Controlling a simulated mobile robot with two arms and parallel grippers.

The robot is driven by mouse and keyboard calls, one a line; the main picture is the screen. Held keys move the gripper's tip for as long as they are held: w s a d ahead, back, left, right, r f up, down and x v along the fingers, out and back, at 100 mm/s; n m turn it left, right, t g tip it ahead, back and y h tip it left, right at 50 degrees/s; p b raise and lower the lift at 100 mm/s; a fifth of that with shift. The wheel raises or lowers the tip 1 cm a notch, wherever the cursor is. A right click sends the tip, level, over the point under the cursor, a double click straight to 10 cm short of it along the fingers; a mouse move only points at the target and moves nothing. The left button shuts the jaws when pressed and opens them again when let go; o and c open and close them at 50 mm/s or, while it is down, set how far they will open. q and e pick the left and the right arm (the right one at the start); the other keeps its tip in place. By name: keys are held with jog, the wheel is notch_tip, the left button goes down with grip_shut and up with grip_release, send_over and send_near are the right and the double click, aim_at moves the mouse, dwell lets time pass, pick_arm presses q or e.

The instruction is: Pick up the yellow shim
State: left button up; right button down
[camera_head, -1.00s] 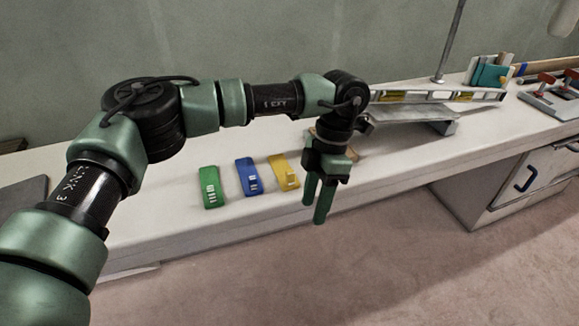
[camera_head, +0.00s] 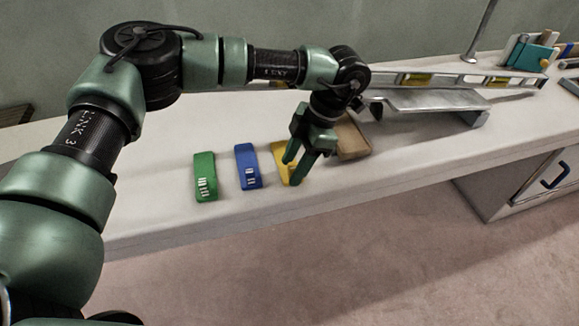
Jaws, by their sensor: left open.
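The yellow shim (camera_head: 279,154) lies on the white bench top, at the right end of a row with a blue shim (camera_head: 248,167) and a green shim (camera_head: 205,177). My left gripper (camera_head: 291,173) is open and points down at the yellow shim. Its fingers cover part of the shim in this view. I cannot tell whether the fingers touch it or are just above it. My right gripper is not in view.
The bench's front edge runs close in front of the shims. Bench left of the green shim is clear.

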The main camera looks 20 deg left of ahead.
pick_arm(q)
jog(key=shift+s+a+f, duration=0.1)
jog(key=shift+a+f, duration=0.1)
jog(key=shift+f, duration=0.25)
grip_shut()
jog(key=shift+r, duration=0.1)
